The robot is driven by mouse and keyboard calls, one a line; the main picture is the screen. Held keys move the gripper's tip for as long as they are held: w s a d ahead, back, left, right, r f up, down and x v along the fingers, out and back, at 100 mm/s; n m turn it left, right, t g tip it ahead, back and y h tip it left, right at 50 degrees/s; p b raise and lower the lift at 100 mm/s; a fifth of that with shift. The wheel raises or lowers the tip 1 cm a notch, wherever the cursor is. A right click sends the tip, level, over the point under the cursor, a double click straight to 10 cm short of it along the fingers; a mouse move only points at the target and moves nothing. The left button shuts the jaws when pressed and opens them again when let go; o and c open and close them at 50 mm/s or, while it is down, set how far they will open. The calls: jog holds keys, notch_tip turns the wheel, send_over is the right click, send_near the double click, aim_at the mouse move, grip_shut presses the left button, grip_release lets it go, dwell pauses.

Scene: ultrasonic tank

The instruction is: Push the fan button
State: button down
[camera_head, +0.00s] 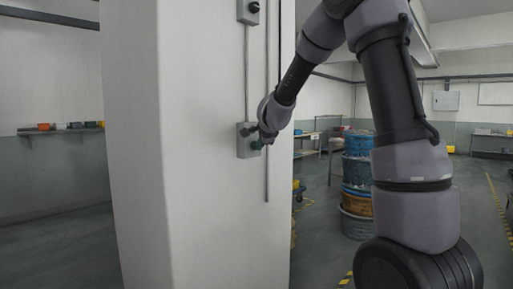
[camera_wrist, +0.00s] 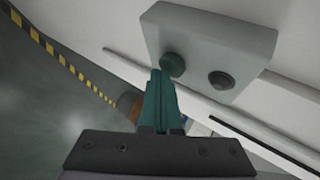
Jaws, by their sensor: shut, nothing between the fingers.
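A grey switch box (camera_head: 243,148) is fixed to the white pillar, low on a vertical conduit. In the wrist view the box (camera_wrist: 215,38) carries a green button (camera_wrist: 172,64) and a dark round button (camera_wrist: 221,80). No label shows which one is the fan button. My gripper (camera_wrist: 160,74) has teal fingers, shut with nothing between them. Its tips lie just by the green button and overlap its lower left edge in the picture; I cannot tell whether they touch. In the head view my gripper (camera_head: 259,136) is at the box's front and hides part of it.
A second switch box (camera_head: 248,11) sits higher on the white pillar (camera_head: 180,150). Conduits run down the pillar beside the boxes. Blue drums (camera_head: 357,170) stand behind to the right. The floor left of the pillar is clear.

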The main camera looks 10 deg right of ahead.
jog(key=shift+w+a, duration=0.1)
dwell(0.6)
jog(key=shift+w+a, duration=0.2)
jog(key=shift+s, duration=0.1)
jog(key=shift+s+d, duration=0.15)
dwell(0.4)
jog(key=s+d, duration=0.3)
jog(key=s, duration=0.2)
jog(key=shift+d, duration=0.3)
dwell(0.3)
